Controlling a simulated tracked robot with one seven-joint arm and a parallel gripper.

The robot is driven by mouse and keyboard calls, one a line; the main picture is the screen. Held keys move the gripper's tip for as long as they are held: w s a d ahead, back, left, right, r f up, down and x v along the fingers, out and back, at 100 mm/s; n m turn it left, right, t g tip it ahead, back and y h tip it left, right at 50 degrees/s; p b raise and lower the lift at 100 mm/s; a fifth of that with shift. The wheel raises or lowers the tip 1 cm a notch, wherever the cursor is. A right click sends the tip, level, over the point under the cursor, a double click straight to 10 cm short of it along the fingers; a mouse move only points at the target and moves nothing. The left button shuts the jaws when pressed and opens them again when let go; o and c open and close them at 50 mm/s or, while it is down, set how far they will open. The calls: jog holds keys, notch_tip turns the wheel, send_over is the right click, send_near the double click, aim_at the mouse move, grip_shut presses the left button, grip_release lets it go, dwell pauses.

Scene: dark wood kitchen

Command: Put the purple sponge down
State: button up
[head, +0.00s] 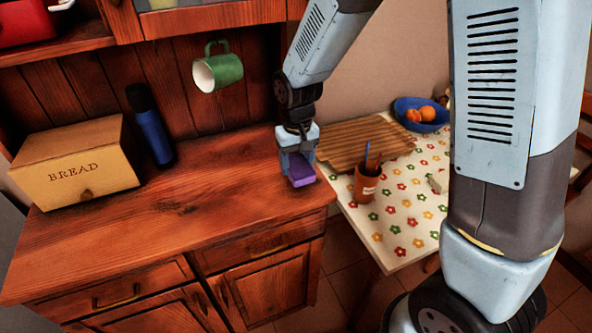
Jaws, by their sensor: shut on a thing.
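The purple sponge (301,171) is a small block at the right end of the wooden counter (190,215). My gripper (298,167) points down and is shut on the sponge. The sponge is at or just above the counter top, near its right edge; I cannot tell whether it touches the wood. The gripper's fingers hide part of the sponge.
A bread box (75,165) and a blue bottle (153,135) stand at the counter's left back. A green mug (218,70) hangs above. The counter's middle is clear. On the right, a table (400,240) holds a cup of pencils (366,186), a wooden board (350,140) and a blue fruit bowl (430,124).

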aim_at(297, 171)
jog(key=shift+w+f, duration=0.25)
jog(key=shift+f, duration=1.7)
jog(key=o, duration=1)
